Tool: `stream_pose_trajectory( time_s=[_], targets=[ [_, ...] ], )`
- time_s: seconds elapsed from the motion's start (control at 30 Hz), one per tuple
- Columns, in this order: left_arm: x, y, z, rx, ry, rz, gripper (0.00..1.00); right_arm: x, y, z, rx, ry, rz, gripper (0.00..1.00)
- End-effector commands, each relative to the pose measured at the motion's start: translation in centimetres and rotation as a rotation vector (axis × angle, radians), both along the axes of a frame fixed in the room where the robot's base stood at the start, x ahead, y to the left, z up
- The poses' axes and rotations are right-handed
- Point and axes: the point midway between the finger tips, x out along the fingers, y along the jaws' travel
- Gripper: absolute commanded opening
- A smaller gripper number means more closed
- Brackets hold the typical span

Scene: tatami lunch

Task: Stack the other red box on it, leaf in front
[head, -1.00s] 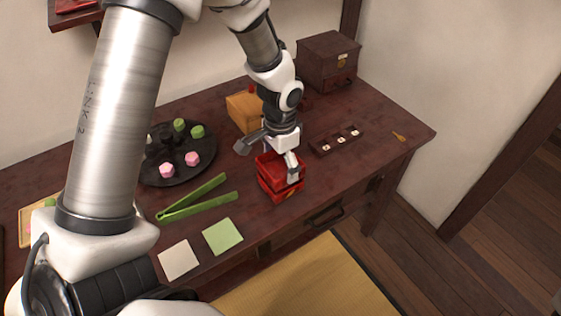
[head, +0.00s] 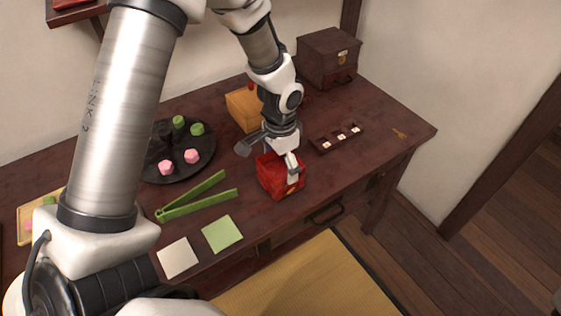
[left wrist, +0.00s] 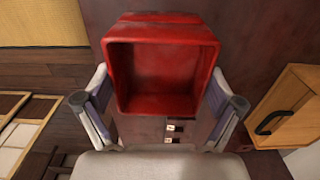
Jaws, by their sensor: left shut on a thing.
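The upper red box (head: 268,168) is open-topped and empty inside, and my left gripper (head: 270,160) is shut on it. It sits right over the other red box (head: 275,190); the two look like one stack with no clear gap, and whether they touch fully cannot be told. A small gold mark, perhaps the leaf, (head: 291,188) shows low on the front right face. In the left wrist view the held red box (left wrist: 160,75) lies between the two fingers (left wrist: 160,108) and hides the lower box. My right gripper is not in view.
Left of the stack are green tongs (head: 190,203) and a dark round plate (head: 153,176) with pink and green pieces. Behind stand an orange wooden box (head: 243,110) and a narrow dark tray (head: 324,147). Green and white squares (head: 223,234) lie in front.

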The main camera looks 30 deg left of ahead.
Motion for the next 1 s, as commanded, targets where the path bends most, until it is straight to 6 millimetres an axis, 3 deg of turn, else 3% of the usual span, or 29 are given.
stream_pose_trajectory(
  time_s=[0.07,0.1,0.43,0.57,1.0],
  targets=[
    [0.0,0.0,-0.2,0.0,0.0,0.0,0.57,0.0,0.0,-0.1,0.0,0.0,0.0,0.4],
    [0.0,0.0,-0.2,0.0,0.0,0.0,1.0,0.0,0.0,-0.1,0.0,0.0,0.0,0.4],
    [0.0,0.0,-0.1,0.0,0.0,0.0,1.0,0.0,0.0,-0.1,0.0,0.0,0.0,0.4],
    [0.1,0.0,0.9,0.001,-0.003,0.0,1.0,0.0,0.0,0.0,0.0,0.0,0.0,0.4],
    [0.1,0.0,10.8,0.001,-0.004,0.0,1.0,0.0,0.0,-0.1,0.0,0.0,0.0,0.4]
  ],
)
